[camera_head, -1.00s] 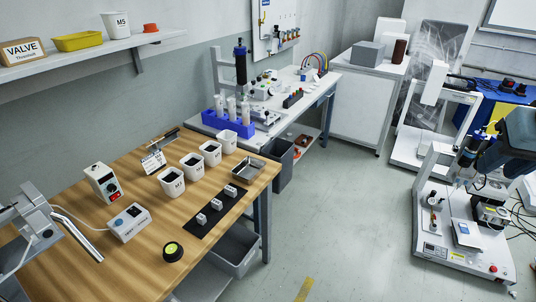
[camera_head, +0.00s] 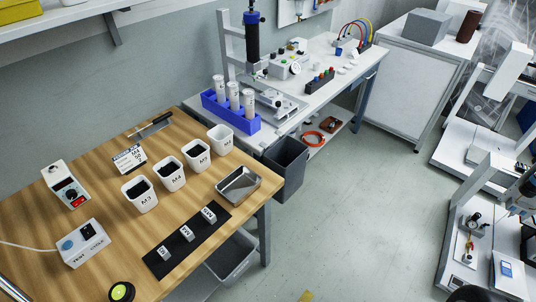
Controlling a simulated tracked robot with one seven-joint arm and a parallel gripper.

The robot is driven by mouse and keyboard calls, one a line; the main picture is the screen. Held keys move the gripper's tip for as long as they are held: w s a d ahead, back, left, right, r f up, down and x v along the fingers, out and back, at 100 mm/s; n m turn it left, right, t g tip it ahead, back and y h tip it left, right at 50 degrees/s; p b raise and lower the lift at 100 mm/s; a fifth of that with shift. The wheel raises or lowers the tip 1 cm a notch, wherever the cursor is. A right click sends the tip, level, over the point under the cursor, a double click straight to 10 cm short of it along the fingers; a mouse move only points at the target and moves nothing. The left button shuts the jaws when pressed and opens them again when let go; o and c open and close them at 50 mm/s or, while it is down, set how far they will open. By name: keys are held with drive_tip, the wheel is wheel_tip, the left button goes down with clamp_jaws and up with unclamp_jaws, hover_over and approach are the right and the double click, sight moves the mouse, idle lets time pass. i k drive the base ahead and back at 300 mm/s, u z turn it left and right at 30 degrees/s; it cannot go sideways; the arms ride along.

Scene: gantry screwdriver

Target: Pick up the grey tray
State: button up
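The grey tray (camera_head: 252,181) is a small, shallow, shiny metal tray with a rim. It sits on the right part of the wooden workbench (camera_head: 97,217), close to the edge. It looks empty. It stands right of the white cups and just beyond the black mat's far end. Nothing covers it. I cannot make out my gripper in this view.
White labelled cups (camera_head: 140,195) stand in a row left of the tray. A black mat (camera_head: 187,239) holds small labelled blocks. A dark grey bin (camera_head: 287,167) stands beyond the bench edge, and a grey bin (camera_head: 232,257) sits below. The floor (camera_head: 354,220) to the right is clear.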

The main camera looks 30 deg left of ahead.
sight(240, 183)
drive_tip(key=z, duration=0.05)
drive_tip(key=i, duration=1)
drive_tip(key=u, duration=1.95)
drive_tip(key=k, duration=0.9)
drive_tip(key=u, duration=0.2)
drive_tip(key=i, duration=0.9)
drive_tip(key=z, duration=0.05)
